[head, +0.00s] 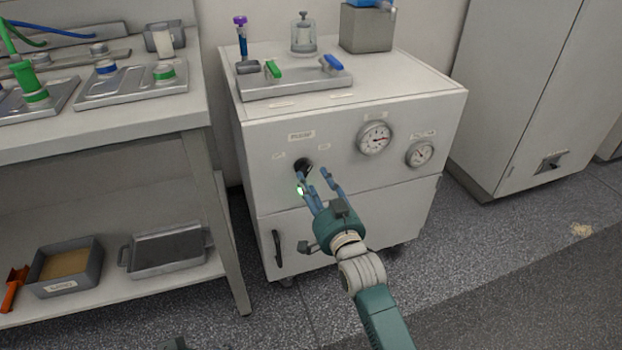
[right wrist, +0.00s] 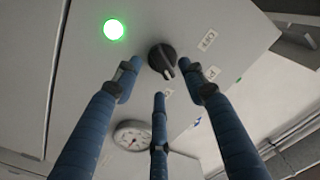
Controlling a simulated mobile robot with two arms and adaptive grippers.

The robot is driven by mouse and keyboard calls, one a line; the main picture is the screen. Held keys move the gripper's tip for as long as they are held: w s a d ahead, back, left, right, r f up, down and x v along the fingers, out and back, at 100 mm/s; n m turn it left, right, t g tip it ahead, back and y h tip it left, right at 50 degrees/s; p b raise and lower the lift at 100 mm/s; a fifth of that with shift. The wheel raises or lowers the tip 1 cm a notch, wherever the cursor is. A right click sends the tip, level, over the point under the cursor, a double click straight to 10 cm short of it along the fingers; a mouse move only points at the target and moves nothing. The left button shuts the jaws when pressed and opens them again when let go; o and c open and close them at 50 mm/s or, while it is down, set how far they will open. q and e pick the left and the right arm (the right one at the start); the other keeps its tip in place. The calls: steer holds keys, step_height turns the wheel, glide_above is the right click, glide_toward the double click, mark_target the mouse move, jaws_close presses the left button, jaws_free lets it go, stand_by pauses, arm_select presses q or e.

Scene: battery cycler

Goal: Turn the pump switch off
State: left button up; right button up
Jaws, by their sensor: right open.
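The pump switch is a black rotary knob (head: 304,164) on the white cabinet front, under a label reading PUMP (head: 301,135). A lit green lamp (head: 300,190) is just below it. In the right wrist view the knob (right wrist: 161,58) has a pale mark pointing down, slightly right, and the lamp (right wrist: 114,29) glows at upper left. My right gripper (head: 318,182) is open and empty, its blue fingers pointing at the panel just in front of the knob. In the right wrist view its fingertips (right wrist: 158,80) spread around the knob, with no clear contact.
Two gauges (head: 375,138) (head: 420,154) sit right of the knob. A door handle (head: 278,247) is below left. The cabinet top holds a metal tray (head: 295,86) with valves. A workbench (head: 160,120) stands left, a tall cabinet (head: 520,90) right. The floor in front is open.

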mark_target(304, 169)
arm_select(q)
steer(key=w+d+r+t, duration=0.1)
steer(key=w+r+t, duration=0.1)
steer(key=w, duration=0.3)
steer(key=shift+d+r+h+b, duration=0.3)
steer(key=shift+d+b, duration=0.05)
arm_select(e)
steer(key=x, duration=0.3)
steer(key=shift+w, duration=0.1)
arm_select(q)
steer(key=shift+w, duration=0.1)
arm_select(e)
steer(key=shift+c, duration=0.5)
jaws_close()
